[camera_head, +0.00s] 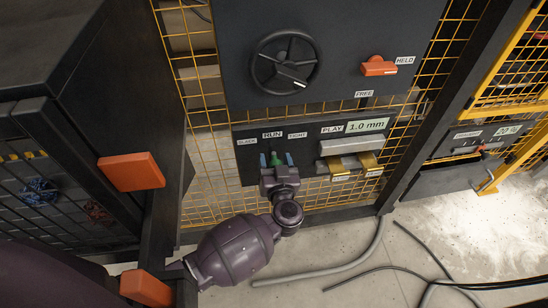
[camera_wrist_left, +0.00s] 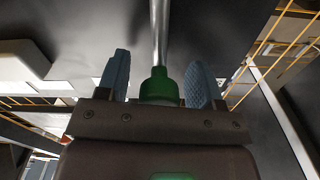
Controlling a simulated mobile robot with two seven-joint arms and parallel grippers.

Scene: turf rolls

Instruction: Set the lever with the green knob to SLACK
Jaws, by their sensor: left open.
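The lever's green knob (camera_head: 274,161) is on the lower dark panel in the head view, below the RUN label (camera_head: 272,135). The SLACK label (camera_head: 247,142) is to its left and the TIGHT label (camera_head: 297,134) to its right. My left gripper (camera_head: 276,159) is open, with one blue finger on each side of the knob. In the left wrist view the green knob (camera_wrist_left: 159,85) sits between the open fingers (camera_wrist_left: 160,80), with visible gaps on both sides. A metal rod (camera_wrist_left: 160,32) runs up from the knob. My right gripper is not in view.
A black handwheel (camera_head: 285,62) and an orange-red HELD/FREE handle (camera_head: 378,67) are on the panel above. To the right are a PLAY display reading 1.0 mm (camera_head: 367,126) and a grey bar (camera_head: 351,146) over yellow pieces. Yellow mesh surrounds the panels.

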